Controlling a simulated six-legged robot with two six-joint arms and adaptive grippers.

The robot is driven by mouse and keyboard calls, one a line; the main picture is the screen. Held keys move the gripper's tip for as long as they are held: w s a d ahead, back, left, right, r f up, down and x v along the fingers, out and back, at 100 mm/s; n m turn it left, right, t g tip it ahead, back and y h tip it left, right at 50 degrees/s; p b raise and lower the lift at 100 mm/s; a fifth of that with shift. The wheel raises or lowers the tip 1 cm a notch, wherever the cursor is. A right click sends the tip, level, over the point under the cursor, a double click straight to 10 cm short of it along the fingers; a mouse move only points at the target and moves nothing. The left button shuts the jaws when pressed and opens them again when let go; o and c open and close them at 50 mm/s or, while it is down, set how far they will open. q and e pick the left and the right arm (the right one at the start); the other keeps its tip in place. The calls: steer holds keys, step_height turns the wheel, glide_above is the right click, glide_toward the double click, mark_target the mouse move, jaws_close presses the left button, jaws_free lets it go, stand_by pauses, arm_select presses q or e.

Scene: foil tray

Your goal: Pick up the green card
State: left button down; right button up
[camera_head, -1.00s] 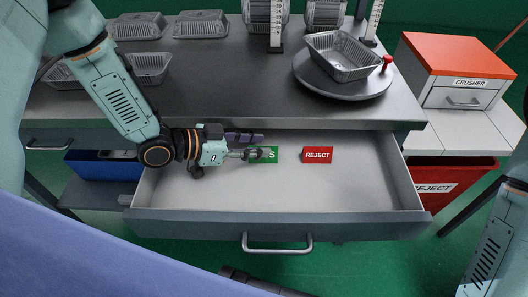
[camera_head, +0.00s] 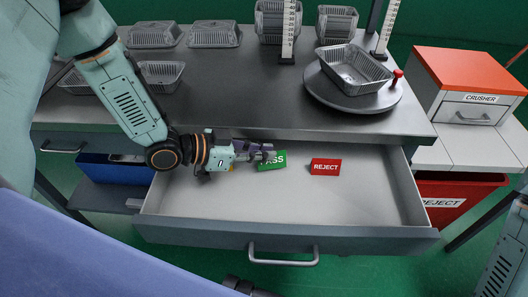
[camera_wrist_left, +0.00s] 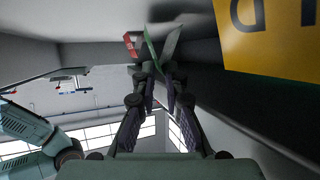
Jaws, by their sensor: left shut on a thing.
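The green PASS card (camera_head: 277,160) is at the tips of my left gripper (camera_head: 266,155), over the open drawer. My left gripper is shut on its left end and hides part of its lettering. In the left wrist view the green card (camera_wrist_left: 150,50) stands as a thin tilted sheet between the fingertips (camera_wrist_left: 155,66). I cannot tell whether its lower edge still touches the drawer floor. At the bottom edge of the head view a dark part (camera_head: 245,287) shows, perhaps my right gripper; its jaws cannot be made out.
A red REJECT card (camera_head: 326,167) lies right of the green one in the drawer (camera_head: 290,210). A yellow card (camera_wrist_left: 265,35) is close beside the left gripper, mostly hidden in the head view. Foil trays, a round turntable (camera_head: 330,97) and a crusher (camera_head: 470,85) stand behind.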

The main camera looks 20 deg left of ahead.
arm_select(q)
steer(key=p+v, duration=0.2)
steer(key=v, duration=0.2)
steer(key=shift+a+f, duration=0.15)
steer(key=s+d+r+p, duration=0.1)
steer(key=s+r+p, duration=0.1)
steer(key=r, duration=0.4)
steer(key=s+r+g+p, duration=0.1)
steer(key=s+r+p, duration=0.1)
steer(key=r+p, duration=0.2)
step_height(320, 180, up, 4)
steer(key=shift+d+f+m, duration=0.25)
steer(key=shift+d+m, duration=0.05)
steer(key=shift+d, duration=0.1)
